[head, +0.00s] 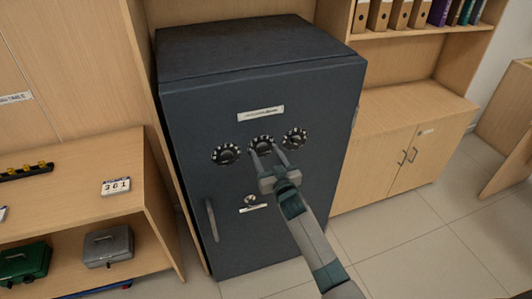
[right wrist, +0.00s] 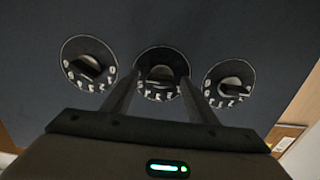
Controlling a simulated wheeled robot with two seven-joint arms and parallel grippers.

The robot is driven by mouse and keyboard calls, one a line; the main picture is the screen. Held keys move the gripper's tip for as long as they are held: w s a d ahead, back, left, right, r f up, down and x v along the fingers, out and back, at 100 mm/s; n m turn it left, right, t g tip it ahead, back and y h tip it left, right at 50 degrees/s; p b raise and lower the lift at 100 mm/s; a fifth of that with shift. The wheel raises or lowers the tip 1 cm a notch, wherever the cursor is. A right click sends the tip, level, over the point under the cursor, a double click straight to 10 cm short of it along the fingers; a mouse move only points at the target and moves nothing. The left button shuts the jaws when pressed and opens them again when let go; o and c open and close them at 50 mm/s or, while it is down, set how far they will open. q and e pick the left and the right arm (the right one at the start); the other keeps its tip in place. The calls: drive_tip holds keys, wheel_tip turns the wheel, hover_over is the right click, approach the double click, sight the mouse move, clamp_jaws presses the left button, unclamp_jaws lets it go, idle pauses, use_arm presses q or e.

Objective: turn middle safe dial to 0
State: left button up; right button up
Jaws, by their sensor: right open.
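A dark grey safe (head: 260,210) stands upright with three round black dials with white marks in a row on its door. The middle dial (head: 262,142) is partly covered by my right gripper (head: 266,152) in the head view. In the right wrist view the middle dial (right wrist: 161,62) lies between the two open fingers (right wrist: 155,92), with its knob showing between them. I cannot tell whether the fingertips touch the dial. The left dial (head: 226,154) and right dial (head: 294,138) are clear of the fingers. My left gripper is out of view.
The safe's handle (head: 212,220) and a keyhole knob (head: 250,200) sit lower on the door. A wooden counter (head: 75,185) with cash boxes is at left, and a wooden cabinet (head: 400,130) is at right. Tiled floor (head: 430,240) is clear at lower right.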

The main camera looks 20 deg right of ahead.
drive_tip(key=shift+w, duration=0.2)
drive_tip(key=c, duration=1.1)
drive_tip(key=shift+o, duration=0.2)
